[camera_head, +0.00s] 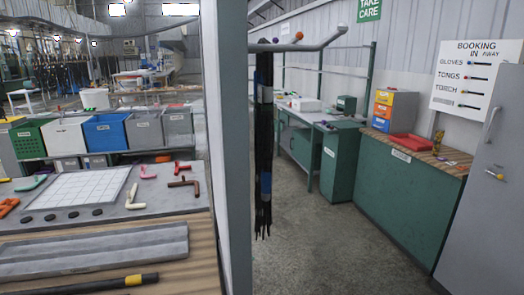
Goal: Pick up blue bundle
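The blue bundle (264,130) is a bunch of dark hoses with blue bands, one near its top and one lower down. It hangs nearly straight down from a metal rail (310,46) that sticks out to the right of a grey post (228,130). Its loose lower ends hang above the floor. Neither of my grippers shows in the head view.
A workbench (200,262) with a gridded board (80,188), coloured pipe pieces and a black rod with a yellow band (133,280) fills the left. Bins (104,130) stand behind it. Green cabinets (410,195) line the right wall. Floor (330,245) is clear right of the bundle.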

